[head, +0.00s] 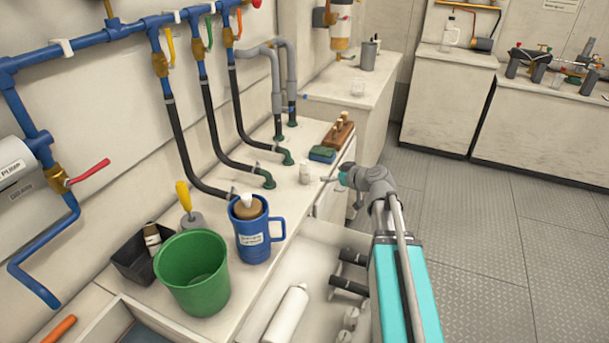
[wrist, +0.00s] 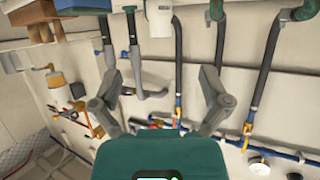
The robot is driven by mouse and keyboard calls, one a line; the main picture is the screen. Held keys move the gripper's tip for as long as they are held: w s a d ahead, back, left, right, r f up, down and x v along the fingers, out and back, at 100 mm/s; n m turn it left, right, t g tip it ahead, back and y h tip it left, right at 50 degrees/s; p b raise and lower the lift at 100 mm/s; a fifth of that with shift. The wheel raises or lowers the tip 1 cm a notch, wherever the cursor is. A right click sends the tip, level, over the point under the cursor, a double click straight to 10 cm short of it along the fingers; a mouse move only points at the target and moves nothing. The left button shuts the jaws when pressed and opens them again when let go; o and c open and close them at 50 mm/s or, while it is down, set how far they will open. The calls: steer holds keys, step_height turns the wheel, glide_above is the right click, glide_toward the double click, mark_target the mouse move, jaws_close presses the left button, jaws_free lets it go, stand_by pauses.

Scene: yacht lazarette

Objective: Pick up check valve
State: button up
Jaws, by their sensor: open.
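No part is clearly marked as the check valve. A small white cylinder (head: 305,173) stands upright on the counter, just left of my gripper (head: 336,185). It also shows at the top of the wrist view (wrist: 160,18), beyond the fingers. Small brass-coloured pieces (head: 340,124) stand on a brown wooden block (head: 337,138) behind it; I cannot tell whether one is the valve. In the wrist view my gripper (wrist: 160,100) has its fingers spread wide, with nothing between them. It is near the counter edge, apart from the white cylinder.
A blue-green sponge-like block (head: 322,154) lies by the wooden block. Black hoses (head: 222,160) run down to green-based fittings left of the cylinder. A blue mug (head: 250,237), a green bucket (head: 192,285) and a black bin (head: 128,262) stand nearer. Open floor (head: 470,220) lies right.

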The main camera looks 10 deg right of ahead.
mark_target(308, 168)
steer(key=b+x, duration=0.3)
steer(key=x, duration=0.4)
steer(key=shift+w+a+f, duration=0.1)
steer(key=shift+w+f, duration=0.15)
steer(key=shift+w+a+f, duration=0.1)
steer(key=shift+w+a, duration=0.25)
steer(key=shift+w, duration=0.05)
steer(key=shift+b+x, duration=1.05)
steer(key=shift+x, duration=1.55)
steer(key=shift+d, duration=0.1)
jaws_close()
